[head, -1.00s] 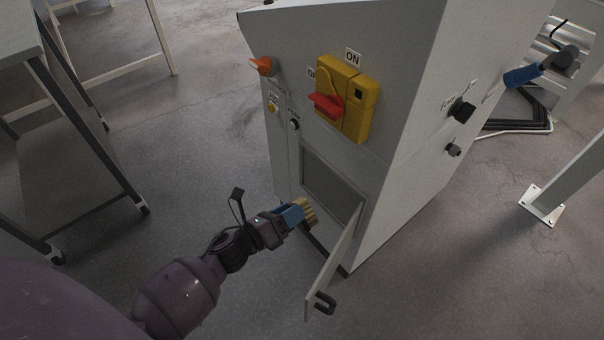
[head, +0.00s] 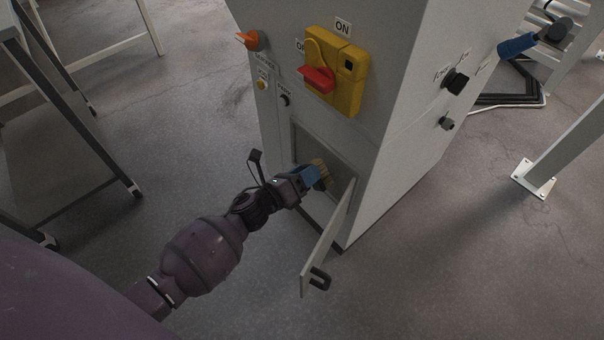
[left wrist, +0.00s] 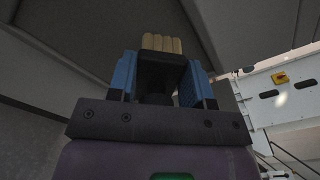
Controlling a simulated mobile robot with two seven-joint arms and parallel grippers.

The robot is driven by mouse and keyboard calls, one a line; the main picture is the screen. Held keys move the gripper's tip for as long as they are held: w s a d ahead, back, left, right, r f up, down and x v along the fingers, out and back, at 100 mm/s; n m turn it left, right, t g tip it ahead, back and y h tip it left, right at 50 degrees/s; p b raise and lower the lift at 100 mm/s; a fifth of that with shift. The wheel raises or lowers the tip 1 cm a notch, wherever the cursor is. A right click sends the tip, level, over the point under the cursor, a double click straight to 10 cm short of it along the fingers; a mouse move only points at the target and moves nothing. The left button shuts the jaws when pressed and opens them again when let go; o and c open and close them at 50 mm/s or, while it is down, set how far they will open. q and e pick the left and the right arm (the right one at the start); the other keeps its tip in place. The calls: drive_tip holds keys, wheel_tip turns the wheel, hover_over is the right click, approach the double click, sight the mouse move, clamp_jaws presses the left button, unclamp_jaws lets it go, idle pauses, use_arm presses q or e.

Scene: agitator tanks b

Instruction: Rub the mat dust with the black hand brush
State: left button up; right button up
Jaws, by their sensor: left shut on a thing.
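My left gripper (head: 309,176), with blue fingers, is shut on the black hand brush, whose tan bristles (head: 322,174) point away from me. In the left wrist view the brush's black body (left wrist: 160,72) sits between the two blue fingers, bristles at the top. The brush is at the low opening in the grey cabinet, in front of the dark grey mat panel (head: 313,149), partly covering it. I cannot tell whether the bristles touch the mat. No separate dust patch can be made out. My right gripper is not in view.
The cabinet's small door (head: 326,240) stands open just right of the brush, with a black handle. Above are a yellow switch box with a red handle (head: 318,80) and an orange knob (head: 249,40). A wheeled table (head: 75,110) stands left. Floor between is clear.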

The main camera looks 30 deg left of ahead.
sight(320, 186)
use_arm(q)
drive_tip(key=shift+x, duration=1)
idle(0.8)
drive_tip(key=shift+s+d+f, duration=0.1)
drive_tip(key=shift+s+d, duration=0.1)
drive_tip(key=shift+d, duration=0.25)
drive_tip(key=shift+s+d, duration=0.2)
drive_tip(key=shift+d, duration=0.25)
drive_tip(key=shift+s+d+f, duration=0.35)
drive_tip(key=shift+s+d, duration=0.1)
drive_tip(key=shift+d, duration=0.3)
drive_tip(key=shift+s+d+f+b, duration=0.15)
drive_tip(key=shift+s+f+b, duration=0.05)
drive_tip(key=shift+b, duration=0.1)
drive_tip(key=shift+w+a, duration=0.15)
drive_tip(key=shift+a, duration=0.5)
drive_tip(key=shift+w+a, duration=0.15)
drive_tip(key=shift+a, duration=0.5)
drive_tip(key=shift+w+a+r, duration=0.4)
drive_tip(key=shift+a+r, duration=0.15)
drive_tip(key=shift+s, duration=0.1)
drive_tip(key=shift+v, duration=2.9)
